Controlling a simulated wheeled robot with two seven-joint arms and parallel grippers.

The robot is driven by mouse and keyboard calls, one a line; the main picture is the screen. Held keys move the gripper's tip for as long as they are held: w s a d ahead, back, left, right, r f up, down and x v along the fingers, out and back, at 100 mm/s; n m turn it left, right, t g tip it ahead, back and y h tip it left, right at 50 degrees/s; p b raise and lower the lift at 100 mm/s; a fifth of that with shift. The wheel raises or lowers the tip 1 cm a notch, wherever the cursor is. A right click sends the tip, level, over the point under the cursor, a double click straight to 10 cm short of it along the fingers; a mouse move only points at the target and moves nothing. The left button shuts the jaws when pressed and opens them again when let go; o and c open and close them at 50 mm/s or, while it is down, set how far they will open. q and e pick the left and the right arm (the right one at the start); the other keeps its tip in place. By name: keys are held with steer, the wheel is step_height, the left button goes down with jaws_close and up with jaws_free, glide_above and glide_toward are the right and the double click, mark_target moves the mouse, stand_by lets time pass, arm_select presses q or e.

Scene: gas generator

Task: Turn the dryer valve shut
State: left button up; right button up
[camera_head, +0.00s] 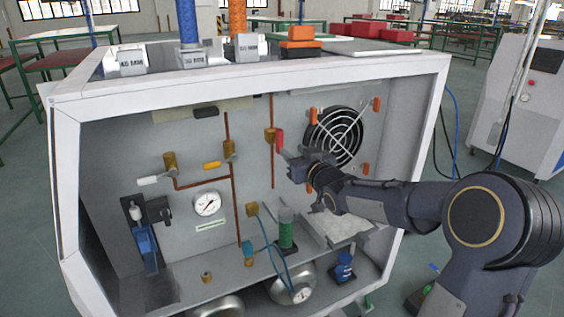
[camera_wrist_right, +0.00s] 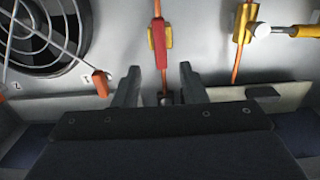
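A valve with a red handle (camera_head: 280,138) and brass body sits on a vertical copper pipe on the cabinet's back panel. No readable label shows whether it is the dryer valve. My right gripper (camera_head: 288,157) is just below and in front of this handle. In the right wrist view, the red handle (camera_wrist_right: 161,46) lies along the pipe, ahead of the gap between the two separated fingers of my right gripper (camera_wrist_right: 158,80). The gripper is open and nothing is between its fingertips. My left gripper is not in view.
Left of it are a valve with a yellow handle (camera_head: 212,165) and one with a white handle (camera_head: 148,180). A round fan grille (camera_head: 338,137) with orange clips is at the right. A gauge (camera_head: 207,204) and a green cylinder (camera_head: 286,230) are below. White frame bars surround the open cabinet.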

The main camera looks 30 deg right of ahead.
mark_target(281, 141)
steer(key=w, duration=0.8)
steer(key=shift+s, duration=0.1)
jaws_close()
